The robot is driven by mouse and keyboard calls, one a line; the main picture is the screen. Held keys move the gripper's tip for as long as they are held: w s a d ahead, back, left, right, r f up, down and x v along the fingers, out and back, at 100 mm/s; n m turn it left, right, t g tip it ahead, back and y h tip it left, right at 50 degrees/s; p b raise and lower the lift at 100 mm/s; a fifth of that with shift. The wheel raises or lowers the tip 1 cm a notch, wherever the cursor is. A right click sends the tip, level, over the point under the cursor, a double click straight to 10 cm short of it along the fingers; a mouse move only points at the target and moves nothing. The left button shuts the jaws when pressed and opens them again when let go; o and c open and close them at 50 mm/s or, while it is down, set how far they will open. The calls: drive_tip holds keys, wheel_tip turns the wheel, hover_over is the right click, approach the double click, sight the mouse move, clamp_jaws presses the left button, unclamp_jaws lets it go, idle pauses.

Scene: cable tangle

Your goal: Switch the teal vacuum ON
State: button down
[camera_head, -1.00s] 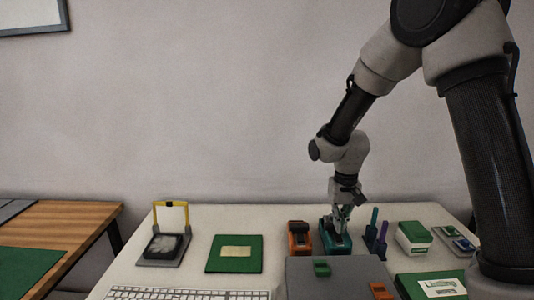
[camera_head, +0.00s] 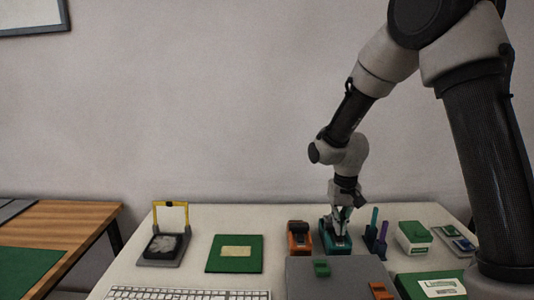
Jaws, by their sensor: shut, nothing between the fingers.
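The teal vacuum (camera_head: 343,246) sits on the white table, right of an orange device of similar shape (camera_head: 300,244). My gripper (camera_head: 341,224) points straight down over the top of the teal vacuum, and its fingertips are at or just above that top. The fingers are shut with nothing seen between them. The gripper hides part of the vacuum's top, so its switch cannot be made out. I cannot tell whether the fingertips touch it.
A purple and teal pair of upright pieces (camera_head: 377,238) stands close on the right. A grey box (camera_head: 337,275) with green and orange pieces is in front. A green-topped white box (camera_head: 413,236) is further right.

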drive_tip(key=shift+f, duration=0.25)
drive_tip(key=shift+r, duration=0.1)
wheel_tip(320, 180, up, 7)
idle(0.7)
